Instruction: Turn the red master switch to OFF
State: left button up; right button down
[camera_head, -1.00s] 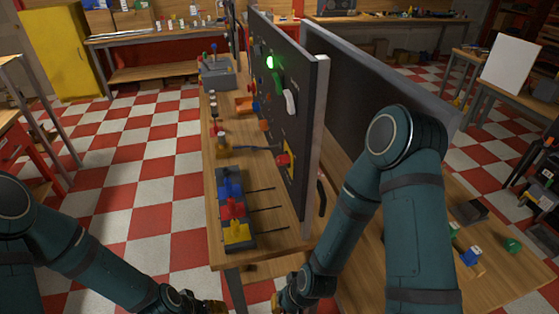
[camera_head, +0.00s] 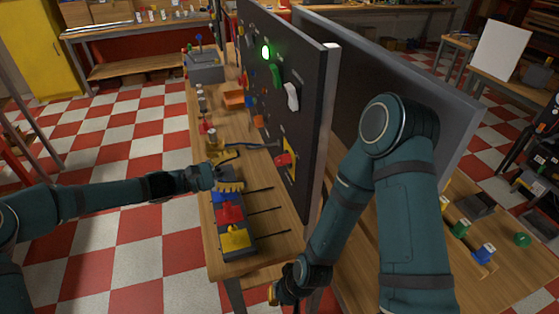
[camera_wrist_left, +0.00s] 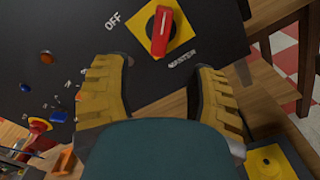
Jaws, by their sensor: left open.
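The red master switch (camera_head: 283,159) is a red handle on a yellow plate (camera_head: 291,147), low on the near end of the dark upright panel. In the left wrist view the red handle (camera_wrist_left: 161,32) lies on its yellow plate (camera_wrist_left: 183,30), with OFF printed to its left and MASTER below. The handle does not point at OFF. My left gripper (camera_head: 232,172) is open and empty, left of the switch and apart from it. Its yellow-padded fingers (camera_wrist_left: 160,85) spread toward the panel just below the switch in the wrist view. My right gripper (camera_head: 275,294) hangs low by the bench's near end; its jaws are unclear.
A block with blue, red and yellow parts (camera_head: 232,226) stands on the wooden bench below my left gripper, with thin rods beside it.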

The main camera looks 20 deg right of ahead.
aim_at(277, 162)
pick_arm(q)
jog(key=d, duration=1.1)
jog(key=shift+w+d+f, duration=0.1)
jog(key=shift+w+d, duration=0.05)
jog(key=shift+d, duration=0.1)
jog(key=shift+a, duration=0.1)
grip_shut()
